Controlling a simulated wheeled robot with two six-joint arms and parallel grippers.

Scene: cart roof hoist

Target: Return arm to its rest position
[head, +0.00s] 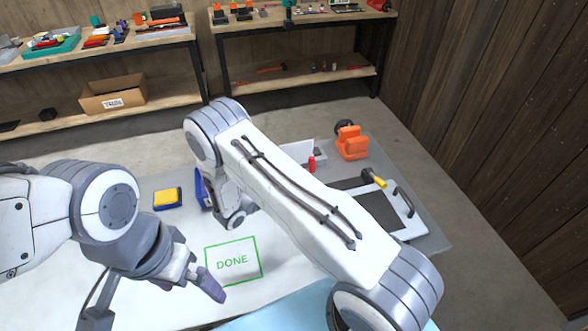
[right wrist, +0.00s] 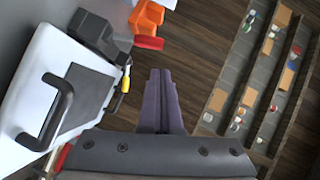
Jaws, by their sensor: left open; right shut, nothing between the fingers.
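My left gripper (head: 188,282) is open and empty in the head view. It hangs low over the white table, left of a green rectangle marked DONE (head: 232,261). My right arm (head: 300,195) stretches across the middle of the head view, and its large white link covers part of the table. My right gripper (right wrist: 160,98) shows in the right wrist view with its two purple-grey fingers shut together and nothing between them. Its fingers appear beside the table's edge, with dark floor behind. I cannot make out the right fingertips in the head view.
A white panel with a black handle (head: 405,201), a yellow-handled tool (head: 374,178), an orange device (head: 352,143) and a red cylinder (head: 311,164) stand beyond my right arm. A yellow-and-blue block (head: 167,198) lies at left. Shelves (head: 285,82) line the back wall.

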